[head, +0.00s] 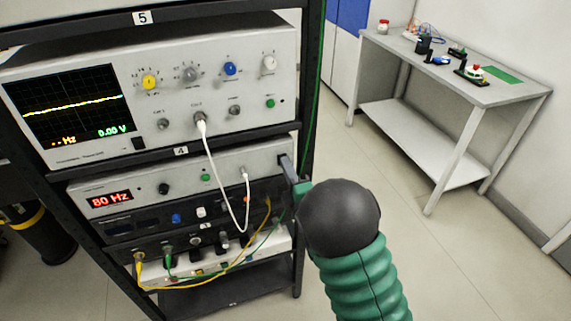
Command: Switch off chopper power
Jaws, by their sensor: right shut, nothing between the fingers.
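The chopper unit (130,188) appears to be the pale box on the rack level marked 4, with a lit red display (109,199) reading 80 Hz. Its front has a black knob (164,189), a green button (205,178) and a white cable plugged in at the right. My right gripper (284,162) is shut and empty at the right end of this front panel. I cannot tell whether it touches the panel. The dark round wrist and the gripper hide what lies behind them, and I make out no power switch there. My left gripper is out of view.
An oscilloscope (200,52) with a yellow trace sits above on level 5. Below are a dark unit (130,226) and a power strip with yellow and green cables. The rack's right post (309,90) stands close to my gripper. A side table (520,90) stands at the right, with clear floor between.

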